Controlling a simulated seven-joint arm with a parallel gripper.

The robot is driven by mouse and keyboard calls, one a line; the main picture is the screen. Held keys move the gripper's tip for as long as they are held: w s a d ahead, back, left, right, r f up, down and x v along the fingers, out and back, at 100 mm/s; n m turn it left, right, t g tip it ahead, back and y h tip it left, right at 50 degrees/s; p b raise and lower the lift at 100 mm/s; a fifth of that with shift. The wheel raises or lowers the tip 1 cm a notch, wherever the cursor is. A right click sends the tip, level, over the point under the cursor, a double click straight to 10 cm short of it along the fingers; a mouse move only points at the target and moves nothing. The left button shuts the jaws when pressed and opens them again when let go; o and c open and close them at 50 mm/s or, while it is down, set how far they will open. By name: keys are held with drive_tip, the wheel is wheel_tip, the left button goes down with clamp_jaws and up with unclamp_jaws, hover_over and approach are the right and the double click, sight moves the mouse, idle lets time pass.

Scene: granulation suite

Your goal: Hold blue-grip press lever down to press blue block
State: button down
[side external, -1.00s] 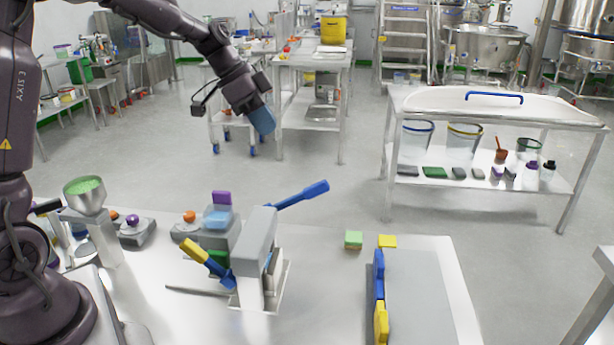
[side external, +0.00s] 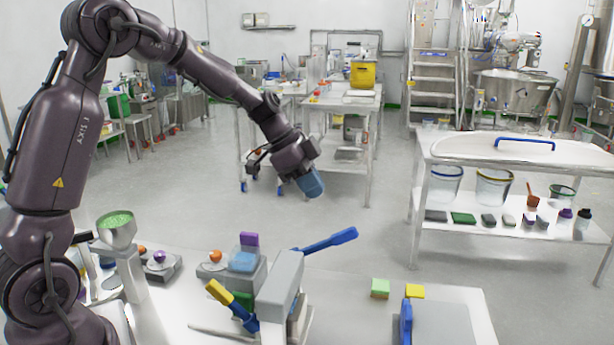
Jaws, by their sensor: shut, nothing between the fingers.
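The press (side external: 280,290) is a grey upright on the near table. Its blue-grip lever (side external: 330,240) slants up to the right, raised. A second lever with a yellow grip (side external: 218,292) points up to the left from the press's left side. A light-blue block (side external: 244,260) sits on a grey fixture left of the upright, with a purple block (side external: 249,238) at its top. My gripper (side external: 312,185), with blue finger ends, is shut and empty. It appears above the lever in the picture, apart from it. The exact depth between them is unclear.
A green block (side external: 380,288) and a yellow block (side external: 414,291) lie right of the press, by a grey plate (side external: 440,325) with a blue handle (side external: 406,322). A funnel of green material (side external: 117,225) stands at left. The space around the raised lever looks clear.

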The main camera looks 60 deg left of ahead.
sight(343, 232)
drive_tip(key=x, duration=0.9)
